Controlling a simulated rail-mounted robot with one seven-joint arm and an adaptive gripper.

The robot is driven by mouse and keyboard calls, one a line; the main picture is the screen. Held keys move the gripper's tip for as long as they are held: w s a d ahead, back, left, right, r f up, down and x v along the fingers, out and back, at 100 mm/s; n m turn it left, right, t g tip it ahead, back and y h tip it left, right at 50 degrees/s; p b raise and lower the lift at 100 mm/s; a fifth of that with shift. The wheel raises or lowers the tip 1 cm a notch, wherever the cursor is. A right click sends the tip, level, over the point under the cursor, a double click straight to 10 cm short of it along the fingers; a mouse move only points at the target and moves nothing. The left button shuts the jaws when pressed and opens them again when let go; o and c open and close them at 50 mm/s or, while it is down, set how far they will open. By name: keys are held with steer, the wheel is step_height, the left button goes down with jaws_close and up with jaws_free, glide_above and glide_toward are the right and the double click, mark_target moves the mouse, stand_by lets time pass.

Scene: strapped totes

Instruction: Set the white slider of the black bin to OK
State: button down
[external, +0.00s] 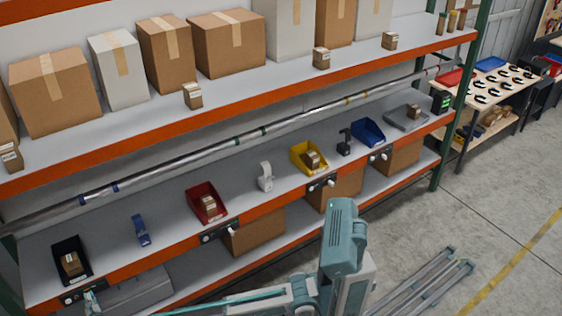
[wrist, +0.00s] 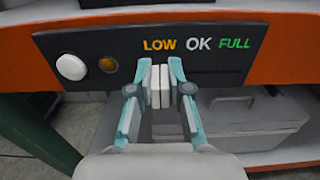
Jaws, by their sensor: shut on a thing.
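The black bin (external: 57,248) stands at the left end of the middle shelf, with a small brown box in it. Its dark panel (wrist: 215,72) is on the orange shelf edge and carries the words LOW, OK and FULL. The white slider (wrist: 155,87) shows below the word LOW, left of OK. My gripper (wrist: 160,75) is at the panel with its fingers shut on the white slider, one on each side. The fingers and pads hide part of the slider and its track. In the external view my gripper (external: 90,299) is small, at the panel below the black bin.
A white round button (wrist: 71,67) and an amber lamp (wrist: 108,64) sit left of the slider. A grey tote (wrist: 250,117) is below the shelf edge. A green post (wrist: 35,130) stands at the left. Red (external: 203,195), yellow (external: 305,150) and blue (external: 368,131) bins stand further right.

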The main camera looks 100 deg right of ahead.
steer(key=s, duration=0.2)
steer(key=s+d, duration=0.1)
steer(key=s, duration=0.1)
steer(key=shift+d+b, duration=0.2)
steer(key=shift+b, duration=0.2)
steer(key=shift+w, duration=0.1)
steer(key=c, duration=1.1)
jaws_free()
glide_toward(95, 289)
steer(key=v, duration=0.5)
steer(key=shift+a, duration=0.1)
